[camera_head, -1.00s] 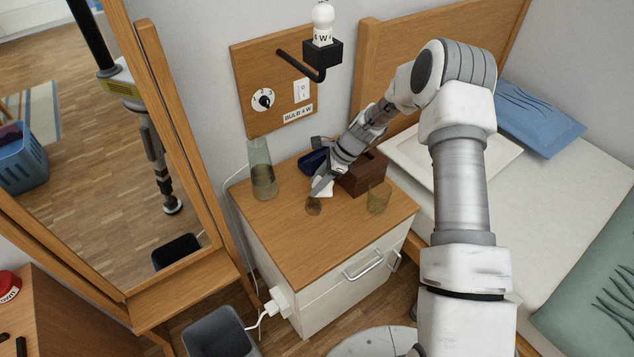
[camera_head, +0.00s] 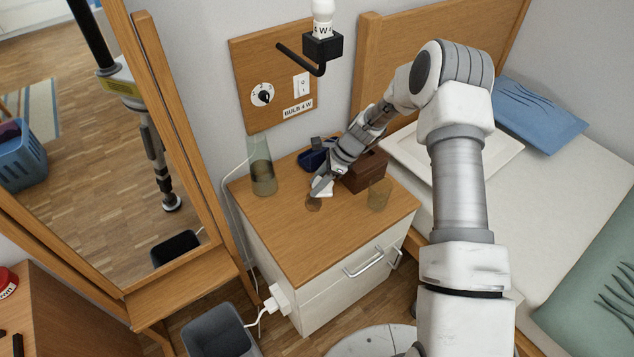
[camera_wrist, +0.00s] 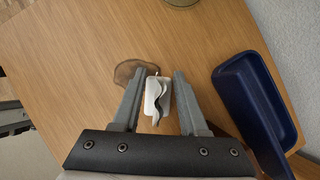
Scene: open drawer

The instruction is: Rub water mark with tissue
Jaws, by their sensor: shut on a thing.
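My gripper (camera_head: 321,188) is shut on a white crumpled tissue (camera_wrist: 158,96), low over the wooden nightstand top (camera_head: 290,240). In the wrist view my gripper (camera_wrist: 156,88) shows with the tissue between its two fingers. The water mark (camera_wrist: 133,72) is a brown stain with a darker rim, beside and partly behind the left finger and the tissue. In the head view the water mark (camera_head: 313,204) lies just below the fingertips. I cannot tell whether the tissue touches the wood.
A tall glass vase (camera_head: 263,180) stands left, a short glass (camera_head: 379,194) right. A brown tissue box (camera_head: 366,172) and a dark blue tray (camera_wrist: 254,98) are close to my gripper. The nightstand's front top is clear.

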